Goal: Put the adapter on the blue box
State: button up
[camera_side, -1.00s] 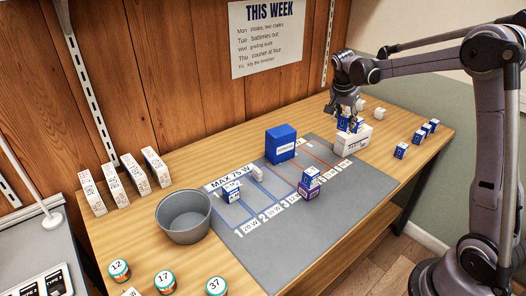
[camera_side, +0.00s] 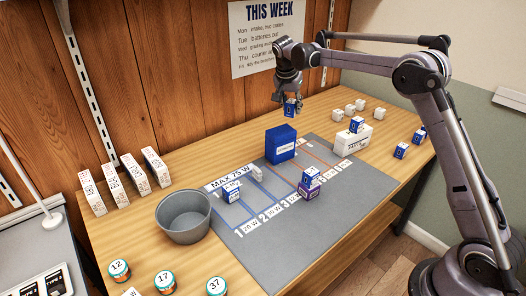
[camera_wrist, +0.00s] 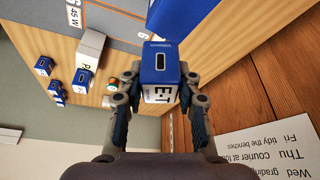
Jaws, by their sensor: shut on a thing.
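My gripper (camera_side: 289,98) is shut on a blue and white adapter (camera_side: 290,109), which it holds in the air over the back of the table. In the wrist view the adapter (camera_wrist: 160,68) sits between the fingers, its blue face with a dark slot showing. The blue box (camera_side: 281,147) stands upright on the grey mat's back edge, with a white label on its front. The held adapter is above the box and apart from it in the side view. In the wrist view the blue box (camera_wrist: 168,18) shows just past the adapter, partly hidden by it.
A white box (camera_side: 350,139) with an adapter on top stands to the right. Other adapters (camera_side: 401,151) stand near the right edge. A grey bowl (camera_side: 184,222) stands at left.

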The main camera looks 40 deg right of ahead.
jog(key=shift+w+a+f, duration=0.9)
jog(key=shift+w+a, duration=0.15)
jog(key=shift+a, duration=0.05)
jog(key=shift+f, duration=2.1)
jog(key=o, duration=1.1)
jog(key=shift+f, duration=0.1)
jog(key=shift+c, duration=0.2)
